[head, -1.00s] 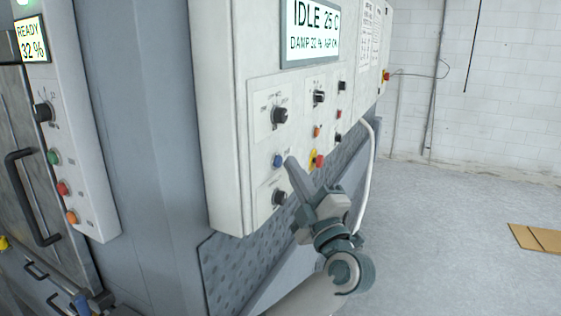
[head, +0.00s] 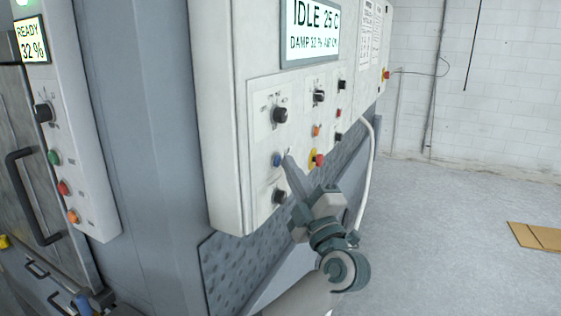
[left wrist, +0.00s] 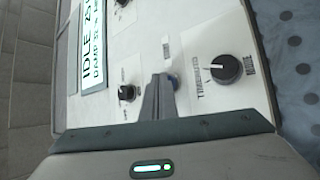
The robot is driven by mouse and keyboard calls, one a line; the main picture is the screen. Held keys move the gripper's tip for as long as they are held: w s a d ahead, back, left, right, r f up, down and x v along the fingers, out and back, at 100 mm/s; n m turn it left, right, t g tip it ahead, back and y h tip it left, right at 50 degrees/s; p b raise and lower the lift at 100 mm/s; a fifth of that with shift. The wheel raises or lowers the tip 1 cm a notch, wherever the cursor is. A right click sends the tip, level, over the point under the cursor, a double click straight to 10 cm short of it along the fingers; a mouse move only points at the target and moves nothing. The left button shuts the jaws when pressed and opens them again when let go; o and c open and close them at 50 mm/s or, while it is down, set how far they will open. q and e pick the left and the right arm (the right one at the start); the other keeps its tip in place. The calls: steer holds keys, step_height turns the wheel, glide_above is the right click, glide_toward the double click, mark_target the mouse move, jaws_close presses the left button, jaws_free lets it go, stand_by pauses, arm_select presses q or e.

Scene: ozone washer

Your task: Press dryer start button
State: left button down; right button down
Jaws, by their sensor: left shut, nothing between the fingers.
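The dryer's white control panel (head: 232,140) carries a blue button (head: 277,160), dark knobs and small coloured buttons. Its display (head: 311,30) reads IDLE 25 C. My left gripper (head: 288,157) is shut and empty, with its fingertips close to the right of the blue button. I cannot tell whether they touch it. In the left wrist view the shut fingers (left wrist: 158,82) point at the panel face, and the blue button (left wrist: 175,81) shows partly behind them. A large black knob (left wrist: 226,69) is to their right. My right gripper is not in view.
A red button on a yellow base (head: 318,160) sits just right of my fingertips. A black knob (head: 280,196) is below the blue button. A second machine panel (head: 88,190) stands at the left. A white hose (head: 369,180) hangs at the right; the floor beyond is mostly open.

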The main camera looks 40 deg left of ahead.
arm_select(q)
steer(key=shift+a, duration=0.15)
stand_by(0.6)
steer(key=shift+w+d+p, duration=0.1)
steer(key=shift+d+p, duration=0.45)
steer(key=shift+d, duration=0.3)
steer(key=shift+d, duration=0.1)
steer(key=d, duration=0.2)
steer(key=w+d+p, duration=0.1)
steer(key=d, duration=0.1)
steer(key=shift+w+d, duration=0.1)
steer(key=shift+d, duration=0.25)
stand_by(0.7)
